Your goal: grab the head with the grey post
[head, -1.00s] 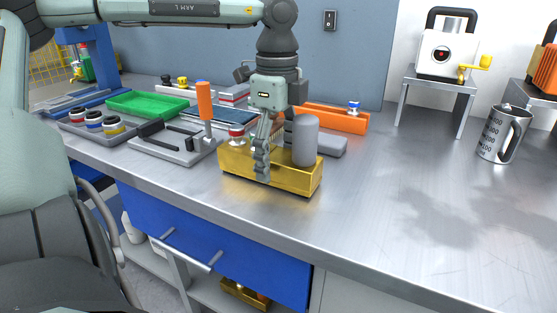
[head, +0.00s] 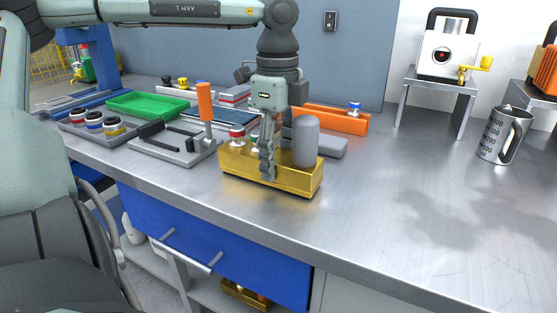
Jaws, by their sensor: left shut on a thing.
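A gold open tray (head: 295,180) sits at the front edge of the metal bench. A rounded grey post (head: 306,142) stands upright at its right end. A red-and-white capped piece (head: 236,136) shows at its left end. My left gripper (head: 267,172) points down at the tray's middle, left of the grey post and apart from it. Its fingers overlap the front wall and are shut, seemingly on that wall; the exact contact is hidden. My right gripper is not in view.
A grey fixture with an orange handle (head: 205,103), a green tray (head: 150,103) and a tray of capped jars (head: 70,126) stand left. An orange block (head: 335,119) is behind. A metal jug (head: 501,136) stands right. The bench between is clear.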

